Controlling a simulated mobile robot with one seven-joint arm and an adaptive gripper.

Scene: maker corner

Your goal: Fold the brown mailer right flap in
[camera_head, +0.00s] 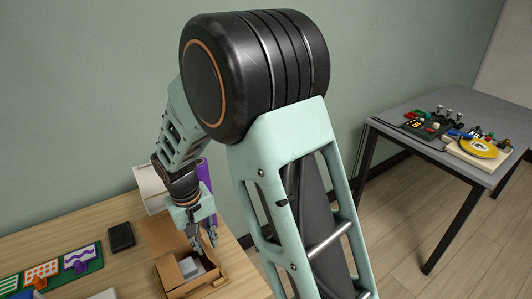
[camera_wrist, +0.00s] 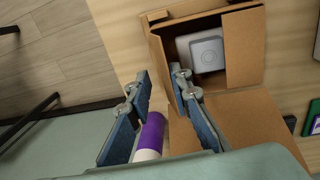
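The brown mailer (camera_head: 176,291) is an open box on the wooden table, its large lid panel (camera_head: 158,232) raised at the back. A grey-white block (camera_wrist: 202,50) lies inside. In the wrist view, one side flap (camera_wrist: 243,47) shows as a broad panel to the right of the block. The box's opposite side edge (camera_wrist: 163,62) runs close to my fingers. My gripper (camera_wrist: 160,82) is open, fingers apart, at the mailer's right side in the head view. One finger is near or over the box side and the other is outside. Contact cannot be told.
A black wallet-like item (camera_head: 121,237) and a green board (camera_head: 50,272) with coloured pieces lie to the left. A grey table (camera_head: 400,104) with small parts stands apart at right.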

